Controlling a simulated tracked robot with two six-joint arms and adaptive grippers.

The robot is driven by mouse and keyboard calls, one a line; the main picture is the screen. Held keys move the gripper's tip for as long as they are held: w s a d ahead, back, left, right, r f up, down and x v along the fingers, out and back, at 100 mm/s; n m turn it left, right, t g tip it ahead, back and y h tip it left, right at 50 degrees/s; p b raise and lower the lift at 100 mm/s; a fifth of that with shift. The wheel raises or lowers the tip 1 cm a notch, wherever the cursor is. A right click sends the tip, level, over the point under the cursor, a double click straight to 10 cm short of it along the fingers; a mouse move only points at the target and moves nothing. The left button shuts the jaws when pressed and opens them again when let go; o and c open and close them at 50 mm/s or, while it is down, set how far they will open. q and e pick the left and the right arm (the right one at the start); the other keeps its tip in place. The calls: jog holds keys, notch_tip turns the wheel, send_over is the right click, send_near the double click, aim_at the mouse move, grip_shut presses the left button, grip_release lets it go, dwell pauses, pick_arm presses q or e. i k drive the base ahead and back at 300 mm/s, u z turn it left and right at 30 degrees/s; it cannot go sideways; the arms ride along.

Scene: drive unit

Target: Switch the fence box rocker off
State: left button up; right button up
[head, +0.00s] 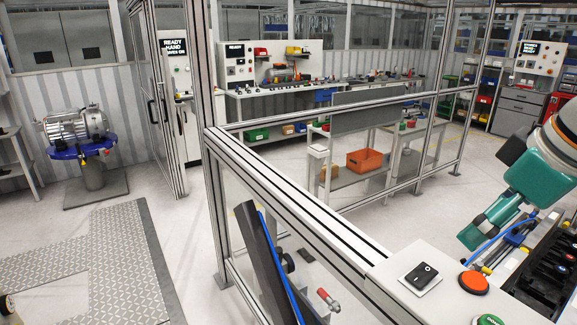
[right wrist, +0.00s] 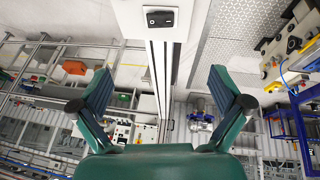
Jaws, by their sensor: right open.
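The fence box (head: 388,276) is a pale box on top of the fence rail. Its black rocker (head: 421,273) sits on a light plate and carries white marks. I cannot tell which side of it is pressed. In the right wrist view the rocker (right wrist: 160,18) shows at the top, ahead of and between the spread fingers. My right gripper (head: 476,232) is teal, to the right of and above the box in the head view. In the right wrist view its fingers (right wrist: 163,85) are wide apart with nothing between them. My left gripper is not in view.
An orange-red button (head: 473,283) and a green button (head: 489,320) stand right of the rocker. A rack of dark parts (head: 547,268) lies at the right edge. The metal fence rail (head: 285,196) runs back left from the box.

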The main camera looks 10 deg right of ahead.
aim_at(423, 274)
jog(key=u, duration=0.05)
jog(key=k, duration=1)
jog(key=z, duration=0.05)
